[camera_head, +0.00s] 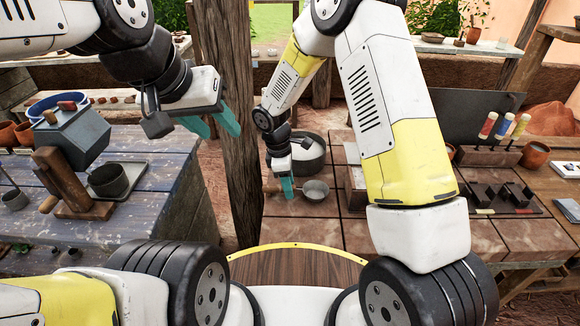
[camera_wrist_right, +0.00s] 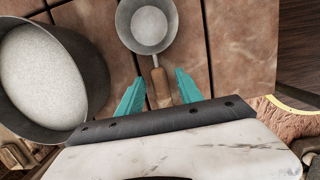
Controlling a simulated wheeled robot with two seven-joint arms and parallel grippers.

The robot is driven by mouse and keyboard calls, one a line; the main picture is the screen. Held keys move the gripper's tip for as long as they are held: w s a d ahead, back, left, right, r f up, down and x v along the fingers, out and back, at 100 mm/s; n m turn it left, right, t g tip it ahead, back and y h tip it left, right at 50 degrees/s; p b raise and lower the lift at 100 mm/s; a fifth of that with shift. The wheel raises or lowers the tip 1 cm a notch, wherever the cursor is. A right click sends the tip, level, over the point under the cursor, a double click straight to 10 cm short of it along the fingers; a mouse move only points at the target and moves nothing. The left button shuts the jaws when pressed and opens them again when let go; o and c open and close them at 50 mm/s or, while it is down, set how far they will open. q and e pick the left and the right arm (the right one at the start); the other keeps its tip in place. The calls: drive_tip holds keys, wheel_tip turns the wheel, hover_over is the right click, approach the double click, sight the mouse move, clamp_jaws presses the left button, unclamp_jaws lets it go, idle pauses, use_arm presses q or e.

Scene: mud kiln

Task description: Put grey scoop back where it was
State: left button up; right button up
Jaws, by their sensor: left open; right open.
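The grey scoop (camera_head: 316,190) lies on the brown tiled counter (camera_head: 300,228), a round grey bowl with a wooden handle. In the right wrist view the scoop (camera_wrist_right: 147,25) has its wooden handle (camera_wrist_right: 159,88) pointing toward my right gripper (camera_wrist_right: 159,95). The right gripper's teal fingers are open, one on each side of the handle. In the head view my right gripper (camera_head: 288,189) is low over the counter beside the scoop. My left gripper (camera_head: 213,124) is open and empty, raised above the blue table's right end.
A large grey pot of pale powder (camera_head: 309,150) stands just behind the scoop; it also shows in the right wrist view (camera_wrist_right: 92,55). A wooden post (camera_head: 230,110) rises between the blue table (camera_head: 140,215) and the counter. Tool racks (camera_head: 490,157) stand at the right.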

wheel_tip(320, 180, up, 12)
drive_tip(key=a, duration=0.2)
drive_tip(key=s+d+r+m+t+y, duration=0.1)
drive_tip(key=s+d+r+m, duration=0.25)
drive_tip(key=d+r, duration=0.5)
drive_tip(key=s+d+r+m+t+y, duration=0.1)
drive_tip(key=s+d+r+m+t, duration=0.1)
drive_tip(key=s+d+r+m, duration=0.3)
drive_tip(key=s+d+r+m+t+y, duration=0.2)
drive_tip(key=s+d+r+m+t, duration=0.1)
drive_tip(key=s+d+r+m, duration=0.2)
drive_tip(key=s+r+m, duration=0.2)
drive_tip(key=s+m, duration=0.2)
drive_tip(key=s, duration=0.2)
drive_tip(key=shift+s, duration=0.1)
